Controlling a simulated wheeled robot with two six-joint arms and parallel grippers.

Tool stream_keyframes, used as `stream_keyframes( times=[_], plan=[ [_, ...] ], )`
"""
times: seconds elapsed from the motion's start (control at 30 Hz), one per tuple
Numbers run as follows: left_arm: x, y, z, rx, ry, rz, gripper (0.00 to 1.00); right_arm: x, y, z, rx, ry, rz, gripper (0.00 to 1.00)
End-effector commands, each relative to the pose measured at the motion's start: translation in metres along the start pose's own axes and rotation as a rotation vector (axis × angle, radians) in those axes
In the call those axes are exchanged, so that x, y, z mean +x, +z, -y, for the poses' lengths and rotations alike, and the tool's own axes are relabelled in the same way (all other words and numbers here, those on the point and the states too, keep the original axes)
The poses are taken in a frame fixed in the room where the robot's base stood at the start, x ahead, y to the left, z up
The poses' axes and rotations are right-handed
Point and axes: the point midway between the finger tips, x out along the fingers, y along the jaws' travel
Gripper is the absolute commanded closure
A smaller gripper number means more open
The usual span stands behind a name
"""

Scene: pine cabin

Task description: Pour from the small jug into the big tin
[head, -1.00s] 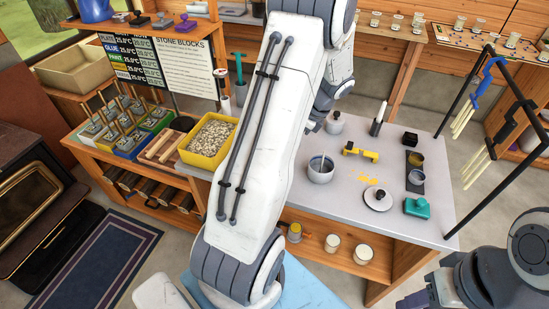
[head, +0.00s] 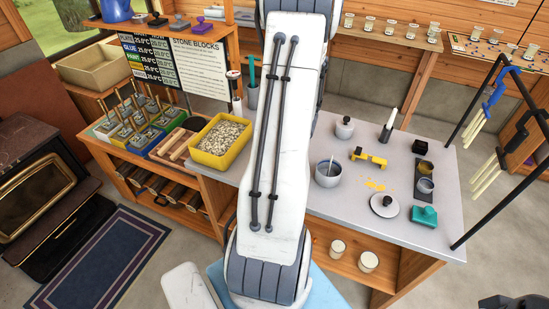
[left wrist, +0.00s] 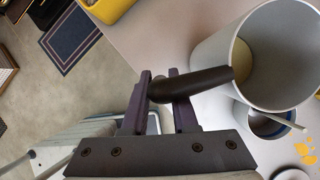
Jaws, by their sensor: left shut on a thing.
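In the left wrist view my left gripper (left wrist: 160,88) has its purple fingers shut on the dark handle of a pale grey jug (left wrist: 215,55). Some cream-coloured content shows low inside the jug. The gripper and jug are hidden behind my arm in the head view. A grey tin (head: 328,175) with a stick in it stands on the grey table; I take it for the big tin. In the wrist view this tin (left wrist: 268,128) shows partly, overlapped by the jug's rim. Whether they touch I cannot tell.
A lid with a black knob (head: 385,206), yellow spots (head: 375,186), a yellow tool (head: 369,158) and a teal block (head: 424,216) lie right of the tin. A lidded pot (head: 344,128) stands behind it. A yellow bin of chips (head: 221,145) is at the left.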

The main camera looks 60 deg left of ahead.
Motion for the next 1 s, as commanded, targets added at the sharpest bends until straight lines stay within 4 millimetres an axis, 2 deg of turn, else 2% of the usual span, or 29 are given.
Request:
stream_keyframes(
  times=[0.47,1.0],
  plan=[
    [0.001,0.001,0.0,0.01,-0.006,0.005,1.0,0.004,0.0,0.0,0.0,0.0,0.0,0.58],
    [-0.021,-0.003,0.011,0.094,0.176,0.228,1.0,0.013,0.001,-0.001,-0.001,0.0,0.0,0.58]
  ],
)
